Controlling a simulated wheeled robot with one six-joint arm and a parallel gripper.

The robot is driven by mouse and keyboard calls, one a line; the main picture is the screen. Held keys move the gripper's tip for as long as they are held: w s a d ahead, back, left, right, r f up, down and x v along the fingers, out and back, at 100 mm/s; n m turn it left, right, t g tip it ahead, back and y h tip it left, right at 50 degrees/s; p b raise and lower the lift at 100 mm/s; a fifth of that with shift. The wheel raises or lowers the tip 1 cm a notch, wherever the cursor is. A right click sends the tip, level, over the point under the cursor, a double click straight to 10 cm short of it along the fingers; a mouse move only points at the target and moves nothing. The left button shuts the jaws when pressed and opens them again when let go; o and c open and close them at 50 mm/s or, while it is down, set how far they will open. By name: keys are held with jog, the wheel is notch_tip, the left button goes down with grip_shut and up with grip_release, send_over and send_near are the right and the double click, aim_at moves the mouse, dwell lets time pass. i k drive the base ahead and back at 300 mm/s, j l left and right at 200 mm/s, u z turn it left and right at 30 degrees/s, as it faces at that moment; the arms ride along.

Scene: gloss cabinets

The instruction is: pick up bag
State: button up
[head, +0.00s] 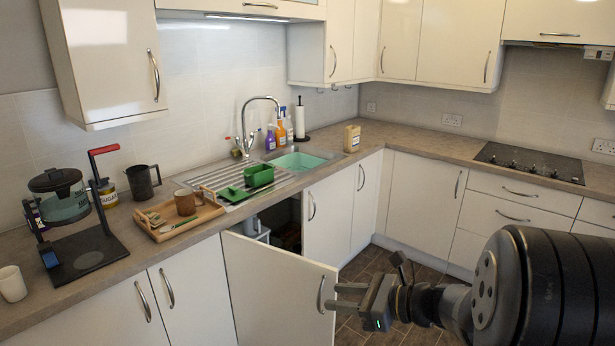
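A small beige package (352,137), which looks like the bag, stands upright on the counter right of the sink, near the corner. No other bag is clear in view. My gripper (337,296) is at the lower middle, far below and in front of the package. Its two fingers point left and are apart, with nothing seen between them. The fingertips are close to the free edge and handle of an open cabinet door (275,290); I cannot tell if they touch it.
The open door stands out from the under-sink cabinet, whose dark inside holds pale items. The counter (420,140) right of the package is clear up to the hob (530,160). Bottles (281,133) and a paper roll (300,120) stand left of it. A tray (180,217) and coffee maker (75,210) are left.

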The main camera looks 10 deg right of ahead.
aim_at(352, 133)
jog(key=i+l+z, duration=0.2)
jog(key=z, duration=0.2)
jog(key=i+l+z, duration=0.1)
jog(key=i+z, duration=0.15)
jog(key=z, duration=0.2)
jog(key=i+z, duration=0.25)
jog(key=z, duration=0.15)
jog(key=i+z, duration=0.25)
jog(key=z, duration=0.2)
jog(key=i+u, duration=0.25)
jog(key=i, duration=0.3)
jog(key=i+l+u, duration=0.2)
jog(key=i, duration=0.35)
jog(key=i+l+u, duration=0.25)
jog(key=i, duration=0.25)
jog(key=i+j+u, duration=0.25)
jog(key=i+u, duration=0.7)
jog(key=i, duration=0.2)
jog(key=i+j+z, duration=0.1)
jog(key=i+j, duration=0.2)
jog(key=i+j+z, duration=0.1)
jog(key=i+j, duration=0.15)
jog(key=j, duration=0.15)
jog(key=i+j+z, duration=0.1)
jog(key=i+j, duration=0.15)
jog(key=j, duration=0.15)
jog(key=i+j+z, duration=0.1)
jog(key=i+j, duration=0.15)
jog(key=j, duration=0.15)
